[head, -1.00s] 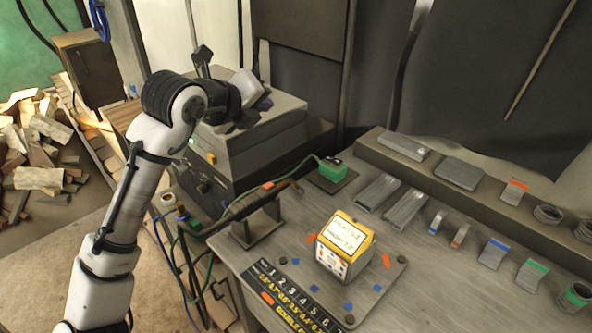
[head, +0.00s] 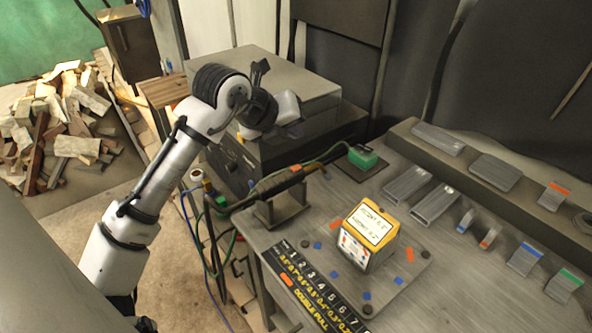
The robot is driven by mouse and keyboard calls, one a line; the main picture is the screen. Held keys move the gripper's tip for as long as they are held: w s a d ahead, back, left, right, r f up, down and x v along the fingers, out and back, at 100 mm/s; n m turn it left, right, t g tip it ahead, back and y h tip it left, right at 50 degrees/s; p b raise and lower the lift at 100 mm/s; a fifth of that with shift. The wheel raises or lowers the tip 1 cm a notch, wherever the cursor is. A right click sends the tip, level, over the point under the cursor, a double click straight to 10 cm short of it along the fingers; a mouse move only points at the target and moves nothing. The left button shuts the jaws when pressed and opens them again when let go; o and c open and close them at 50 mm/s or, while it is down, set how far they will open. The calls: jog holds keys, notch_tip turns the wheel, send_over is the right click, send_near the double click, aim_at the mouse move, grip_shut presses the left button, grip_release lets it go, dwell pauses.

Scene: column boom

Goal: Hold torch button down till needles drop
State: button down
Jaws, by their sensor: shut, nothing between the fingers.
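A welding torch (head: 268,187) with a dark handle lies across a dark stand (head: 282,210) at the left edge of the bench, its nozzle end pointing right. A green hose runs from its area. Its button is too small to make out. My gripper (head: 297,127) is dark, small and partly hidden by my wrist; it is shut and empty. It appears in front of the dark grey machine (head: 308,85), above and behind the torch and apart from it. I cannot make out any gauge needles.
A yellow box with white labels (head: 369,232) stands on the bench (head: 440,292). A black numbered chart (head: 318,288) lies before it. A green block (head: 362,157) and several metal pieces lie behind. Cables hang at the bench's left edge. Firewood (head: 65,125) is piled at the far left.

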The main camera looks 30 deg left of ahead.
aim_at(293, 170)
jog(key=shift+f+b, duration=1.9)
jog(key=shift+f, duration=1.3)
jog(key=shift+f, duration=0.1)
jog(key=shift+f+b, duration=0.35)
jog(key=shift+b, duration=0.1)
jog(key=shift+f+b, duration=0.4)
jog(key=shift+b, duration=0.1)
dwell(2.7)
jog(key=shift+r+p, duration=0.5)
jog(key=shift+r, duration=0.35)
jog(key=shift+r, duration=0.1)
